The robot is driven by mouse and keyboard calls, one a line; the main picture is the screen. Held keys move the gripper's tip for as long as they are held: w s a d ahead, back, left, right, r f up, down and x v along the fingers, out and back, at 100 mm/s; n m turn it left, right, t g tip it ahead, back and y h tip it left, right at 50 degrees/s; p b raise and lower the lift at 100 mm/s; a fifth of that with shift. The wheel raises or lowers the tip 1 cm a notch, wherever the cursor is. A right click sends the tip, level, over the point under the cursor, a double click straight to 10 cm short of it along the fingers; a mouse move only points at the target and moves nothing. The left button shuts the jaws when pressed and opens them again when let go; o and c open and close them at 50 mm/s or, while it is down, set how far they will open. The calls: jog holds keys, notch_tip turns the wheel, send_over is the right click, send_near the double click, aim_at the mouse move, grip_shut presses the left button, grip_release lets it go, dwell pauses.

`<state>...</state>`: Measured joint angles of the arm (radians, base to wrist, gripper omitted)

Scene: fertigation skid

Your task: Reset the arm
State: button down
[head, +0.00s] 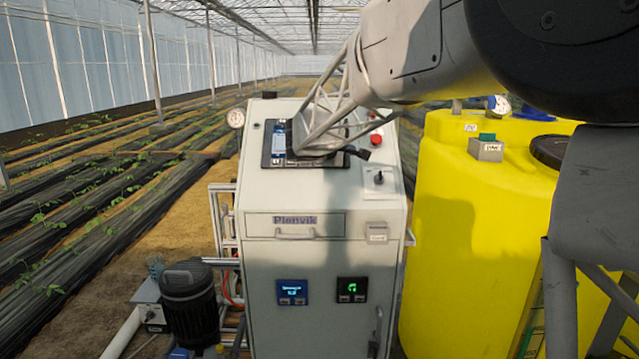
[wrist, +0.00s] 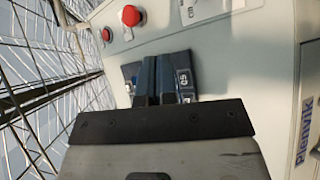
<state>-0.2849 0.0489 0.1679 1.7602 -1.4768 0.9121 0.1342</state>
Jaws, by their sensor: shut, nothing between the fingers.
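In the head view my arm reaches in from the upper right, and my gripper (head: 366,153) shows small and dark in front of the cabinet's upper panel. Part of that panel is hidden by the arm's end. I cannot tell whether the gripper touches the panel.
A red button (head: 376,140), also in the wrist view (wrist: 131,16), and a rotary switch (head: 379,177) are close to the gripper. A yellow tank (head: 450,240) stands right of the cabinet. A dark motor (head: 190,295) is at lower left. Plant rows lie behind.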

jog(key=s+d+f+m+g+y, duration=0.15)
jog(key=s+d, duration=0.25)
jog(key=s, duration=0.5)
jog(key=s+d+f+m+g, duration=0.2)
jog(key=s+d+f+m, duration=0.15)
jog(key=s, duration=0.45)
jog(key=s+d+f+m+g+y, duration=0.15)
jog(key=s+d, duration=0.25)
jog(key=s, duration=0.5)
jog(key=s+f+m+g+y, duration=0.1)
jog(key=s+f, duration=0.3)
jog(key=s, duration=0.5)
jog(key=s+a+f+m+g+y, duration=0.1)
jog(key=s+f+m+y, duration=0.1)
jog(key=s, duration=0.7)
jog(key=s+f+m+g+y, duration=0.1)
jog(key=s+f+m+y, duration=0.1)
jog(key=s+f, duration=0.4)
jog(key=s+y, duration=0.1)
jog(key=s, duration=0.2)
jog(key=shift+s+a, duration=0.15)
jog(key=shift+s, duration=0.1)
jog(key=shift+m, duration=0.25)
